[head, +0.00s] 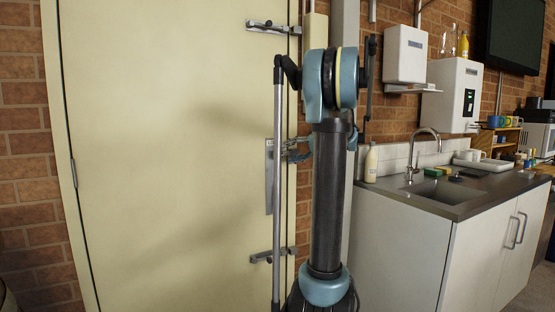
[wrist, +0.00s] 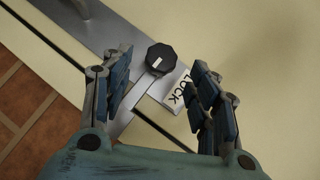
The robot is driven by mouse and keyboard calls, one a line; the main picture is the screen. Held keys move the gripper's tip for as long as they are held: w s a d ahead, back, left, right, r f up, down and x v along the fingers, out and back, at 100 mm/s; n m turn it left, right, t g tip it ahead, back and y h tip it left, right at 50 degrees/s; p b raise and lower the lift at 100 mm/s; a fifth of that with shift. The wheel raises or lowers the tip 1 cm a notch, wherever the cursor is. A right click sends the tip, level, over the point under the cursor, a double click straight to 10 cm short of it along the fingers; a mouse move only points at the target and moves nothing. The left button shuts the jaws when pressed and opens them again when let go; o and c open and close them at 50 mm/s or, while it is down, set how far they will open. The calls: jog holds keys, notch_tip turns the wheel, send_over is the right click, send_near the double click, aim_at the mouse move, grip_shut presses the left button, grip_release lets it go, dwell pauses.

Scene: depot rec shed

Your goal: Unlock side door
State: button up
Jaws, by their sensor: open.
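The cream side door (head: 170,150) is closed in the head view, with a long metal plate (head: 270,185) near its right edge. In the wrist view a black faceted knob (wrist: 161,58) with a white mark sits on the metal plate (wrist: 110,32). A white label reading LOCK (wrist: 181,91) lies just below right of the knob. My gripper (wrist: 156,72) is open, with one finger on each side of the knob and nothing visibly held; I cannot tell if they touch it. In the head view my gripper (head: 297,149) is at the plate, partly hidden by my arm.
Metal bolts sit at the door's top (head: 272,27) and bottom (head: 272,255). Right of my arm a sink counter (head: 400,198) carries a soap bottle (head: 371,163) and tap. A brick wall (head: 28,170) borders the door's left.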

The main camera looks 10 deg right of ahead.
aim_at(281, 155)
jog(key=shift+x, duration=3.15)
jog(key=shift+c, duration=0.5)
grip_shut()
